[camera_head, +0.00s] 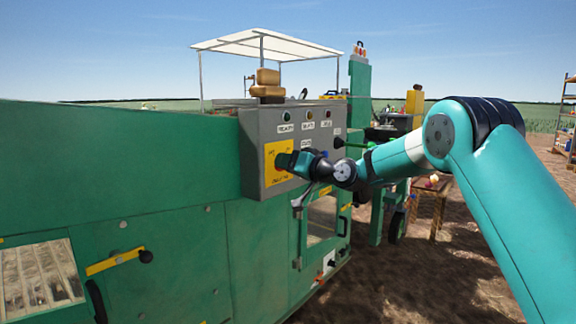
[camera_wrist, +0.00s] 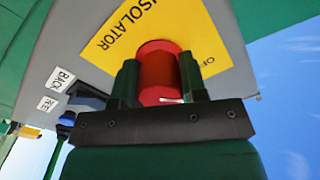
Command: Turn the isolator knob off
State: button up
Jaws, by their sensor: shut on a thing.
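The red isolator knob (camera_wrist: 158,66) sits on a yellow plate (camera_wrist: 105,47) marked "ISOLATOR" and "OFF" in the wrist view. My gripper (camera_wrist: 160,80) has one finger on each side of the knob and is shut on it. A small white mark shows near the knob's lower edge, between the fingers. In the head view, my gripper (camera_head: 284,160) reaches the yellow plate (camera_head: 272,171) on the grey control box (camera_head: 251,135). The knob is hidden there behind my gripper, and I cannot tell its exact setting.
Labelled buttons or lamps (camera_head: 308,115) line the box's upper face. "BACK" (camera_wrist: 62,78) and another label lie beside the plate. The green machine body (camera_head: 110,160) fills the left. A wooden table (camera_head: 437,186) and shelves (camera_head: 567,115) stand right, with open soil ground in front.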

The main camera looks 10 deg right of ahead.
jog(key=o, duration=0.9)
jog(key=shift+o, duration=0.2)
jog(key=v, duration=1.7)
jog(key=shift+s+d, duration=0.15)
